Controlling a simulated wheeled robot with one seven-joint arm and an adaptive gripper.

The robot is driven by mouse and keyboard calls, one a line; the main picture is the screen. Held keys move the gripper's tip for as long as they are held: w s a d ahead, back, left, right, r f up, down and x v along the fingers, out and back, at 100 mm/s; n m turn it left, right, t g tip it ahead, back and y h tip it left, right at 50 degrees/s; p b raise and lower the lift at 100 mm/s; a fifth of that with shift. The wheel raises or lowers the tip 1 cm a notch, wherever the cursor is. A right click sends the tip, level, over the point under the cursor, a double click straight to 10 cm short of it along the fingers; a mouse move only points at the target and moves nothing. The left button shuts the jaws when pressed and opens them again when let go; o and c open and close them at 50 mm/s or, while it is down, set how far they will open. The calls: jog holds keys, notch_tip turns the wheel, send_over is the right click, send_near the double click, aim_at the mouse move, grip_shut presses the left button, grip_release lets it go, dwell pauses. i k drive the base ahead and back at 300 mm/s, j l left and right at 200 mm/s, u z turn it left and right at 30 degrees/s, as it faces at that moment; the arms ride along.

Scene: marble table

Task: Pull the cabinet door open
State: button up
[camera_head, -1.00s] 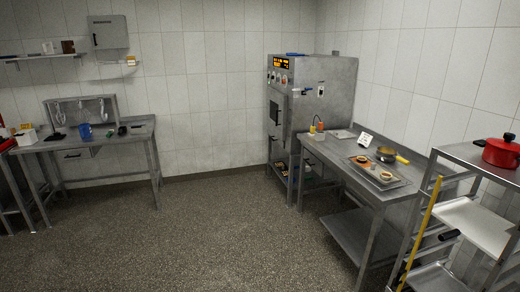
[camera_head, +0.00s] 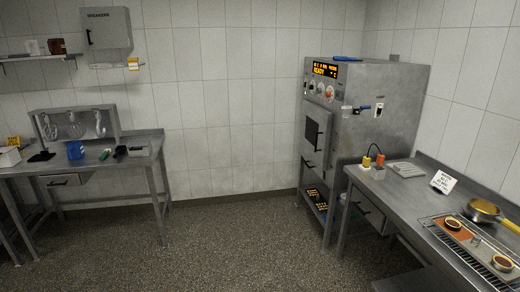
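A grey wall cabinet (camera_head: 112,32) labelled "BREAKERS" hangs high on the tiled wall at the upper left. Its door looks shut, with a dark handle (camera_head: 89,37) on the left side. A tall steel machine (camera_head: 385,105) with a lit "READY" display stands at the right against the wall. Its front door (camera_head: 316,138) has a dark window and a dark handle, and looks shut. My gripper is not in view.
A steel table (camera_head: 135,160) with a blue cup (camera_head: 75,150) stands below the wall cabinet, left. A small ledge (camera_head: 118,66) sits under the cabinet. A steel counter (camera_head: 405,198) with a pan (camera_head: 484,211) stands right. The speckled floor (camera_head: 215,245) between is clear.

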aim_at(316, 121)
jog(key=i+j+z, duration=0.1)
jog(key=i, duration=1.9)
jog(key=i+j+z, duration=0.15)
jog(key=i+z, duration=0.3)
jog(key=i+j+z, duration=0.45)
jog(key=i, duration=0.15)
jog(key=i+j+z, duration=0.45)
